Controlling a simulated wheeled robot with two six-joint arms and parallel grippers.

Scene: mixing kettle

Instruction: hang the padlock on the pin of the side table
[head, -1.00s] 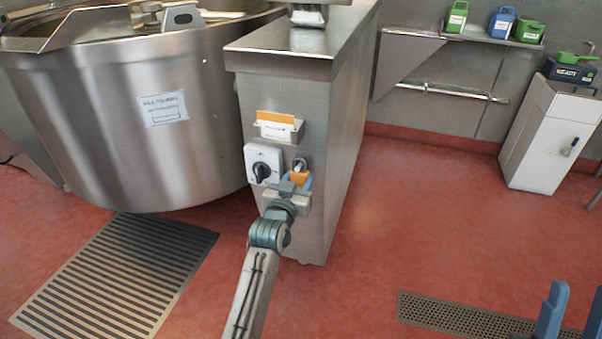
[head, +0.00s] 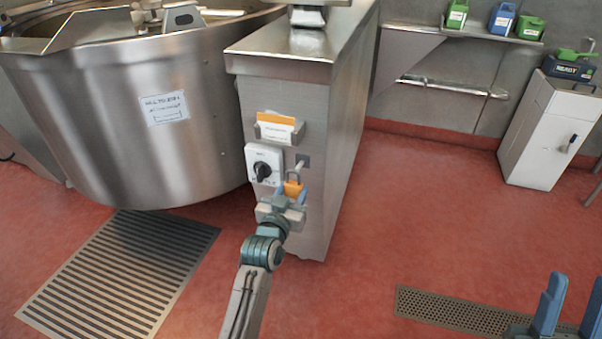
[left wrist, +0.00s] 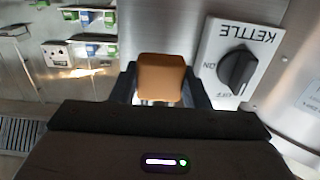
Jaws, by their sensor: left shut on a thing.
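The orange padlock (head: 293,188) is held in my left gripper (head: 289,198), in front of the steel cabinet. Its grey shackle points up, just below a small dark square fitting with a light pin (head: 302,161); a gap seems to show between them. My right gripper (head: 570,305) is open and empty at bottom right.
A white switch plate with a black knob (head: 262,172) is left of the padlock; a card holder (head: 279,129) is above. The big kettle (head: 110,110) stands left. Floor grates lie at lower left (head: 120,270) and lower right (head: 450,310). Red floor between cabinet and side table is clear.

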